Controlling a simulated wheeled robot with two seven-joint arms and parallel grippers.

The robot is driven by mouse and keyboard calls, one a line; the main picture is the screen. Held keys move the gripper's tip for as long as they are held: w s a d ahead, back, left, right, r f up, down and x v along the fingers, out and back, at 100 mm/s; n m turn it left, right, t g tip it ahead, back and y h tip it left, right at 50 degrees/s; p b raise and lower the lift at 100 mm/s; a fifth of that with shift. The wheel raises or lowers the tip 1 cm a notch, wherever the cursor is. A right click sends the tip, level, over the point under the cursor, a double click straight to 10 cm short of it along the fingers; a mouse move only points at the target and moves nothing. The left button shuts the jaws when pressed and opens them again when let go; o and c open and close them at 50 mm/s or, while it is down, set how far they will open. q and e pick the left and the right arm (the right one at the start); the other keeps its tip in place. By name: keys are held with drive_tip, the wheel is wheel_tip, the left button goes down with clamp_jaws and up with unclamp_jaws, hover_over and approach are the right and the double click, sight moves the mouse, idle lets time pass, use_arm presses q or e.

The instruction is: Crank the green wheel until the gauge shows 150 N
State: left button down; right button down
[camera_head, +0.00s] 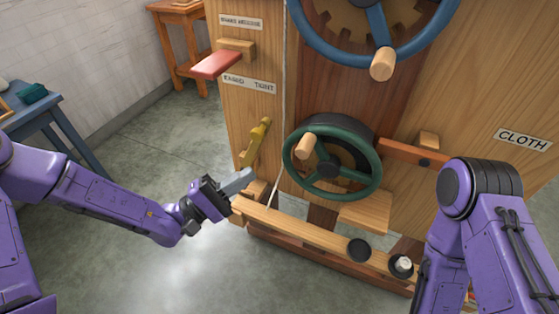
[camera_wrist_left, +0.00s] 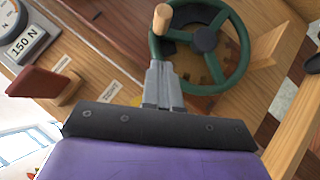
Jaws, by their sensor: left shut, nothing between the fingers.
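The green wheel (camera_head: 376,176) is on the wooden machine's front, with its light wooden crank handle (camera_head: 306,146) at the rim's upper left. In the left wrist view the green wheel (camera_wrist_left: 241,45) and its handle (camera_wrist_left: 162,16) are beyond the fingers. My left gripper (camera_head: 249,174) is shut and empty, left of the wheel and apart from the handle; its fingertips also show in the left wrist view (camera_wrist_left: 163,68). A gauge dial (camera_wrist_left: 10,22) is cut off at that view's corner, above a "150 N" plate (camera_wrist_left: 23,46); I cannot read its needle. My right gripper is out of view.
A blue wheel (camera_head: 437,45) is above the green one. A red-handled lever (camera_head: 217,64) and a yellow lever (camera_head: 256,141) are on the left side. A wooden rail (camera_head: 300,230) crosses low in front. A blue table (camera_head: 42,113) stands left; floor between is clear.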

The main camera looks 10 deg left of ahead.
sight(298, 155)
use_arm(q)
drive_tip(key=w+d+r+p, duration=0.1)
drive_tip(key=d+r, duration=0.3)
drive_tip(key=d, duration=0.4)
drive_tip(key=shift+w+p, duration=0.35)
drive_tip(key=shift+p, duration=0.25)
drive_tip(key=shift+s+d+r+m+g+p, duration=0.2)
drive_tip(key=shift+d+r+m+g+p, duration=0.15)
drive_tip(key=shift+r+p, duration=0.55)
drive_tip(key=shift+d+m+g+p, duration=0.2)
drive_tip(key=shift+m+g+p, duration=0.05)
drive_tip(key=shift+m+p, duration=0.15)
drive_tip(key=shift+s+d+f, duration=0.1)
drive_tip(key=shift+f, duration=0.15)
